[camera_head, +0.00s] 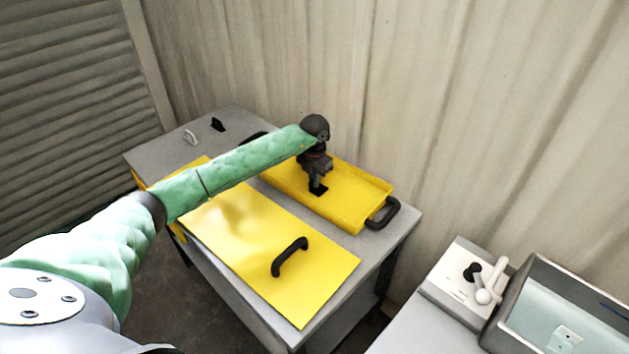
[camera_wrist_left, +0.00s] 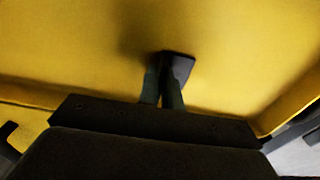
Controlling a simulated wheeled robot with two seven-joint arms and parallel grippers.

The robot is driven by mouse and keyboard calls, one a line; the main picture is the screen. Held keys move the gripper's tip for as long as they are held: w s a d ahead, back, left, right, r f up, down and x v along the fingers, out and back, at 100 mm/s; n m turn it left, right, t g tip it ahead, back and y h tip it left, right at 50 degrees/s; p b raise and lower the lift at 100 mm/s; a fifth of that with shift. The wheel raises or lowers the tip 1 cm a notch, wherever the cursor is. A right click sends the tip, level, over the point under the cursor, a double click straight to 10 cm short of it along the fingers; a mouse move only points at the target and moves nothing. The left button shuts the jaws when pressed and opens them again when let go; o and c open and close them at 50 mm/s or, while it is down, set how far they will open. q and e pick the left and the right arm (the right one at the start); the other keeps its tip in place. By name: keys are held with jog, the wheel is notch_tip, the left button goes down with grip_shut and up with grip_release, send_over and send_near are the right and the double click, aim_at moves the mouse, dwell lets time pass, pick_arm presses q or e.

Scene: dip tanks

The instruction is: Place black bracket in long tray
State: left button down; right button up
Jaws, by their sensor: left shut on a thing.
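The long tray (camera_head: 350,204) is yellow with black end handles and lies along the back of a grey table. My left gripper (camera_head: 317,186) reaches down into the tray and is shut on the black bracket (camera_head: 319,190). In the left wrist view the fingertips of my left gripper (camera_wrist_left: 163,95) hold the dark bracket (camera_wrist_left: 179,65) just over or on the yellow tray floor (camera_wrist_left: 80,60). I cannot tell whether the bracket touches the floor. The gripper hides part of the bracket. My right gripper is not in view.
A yellow lid (camera_head: 320,272) with a black handle lies on the table in front of the tray. A grey bracket (camera_head: 191,136) and another black bracket (camera_head: 217,125) are at the table's far left. A device with a white lever (camera_head: 487,290) stands at lower right. A curtain hangs behind.

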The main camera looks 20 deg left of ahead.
pick_arm(q)
jog(key=c, duration=1.6)
grip_release()
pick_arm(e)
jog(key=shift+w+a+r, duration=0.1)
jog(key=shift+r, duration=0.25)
pick_arm(q)
jog(key=shift+r, duration=0.1)
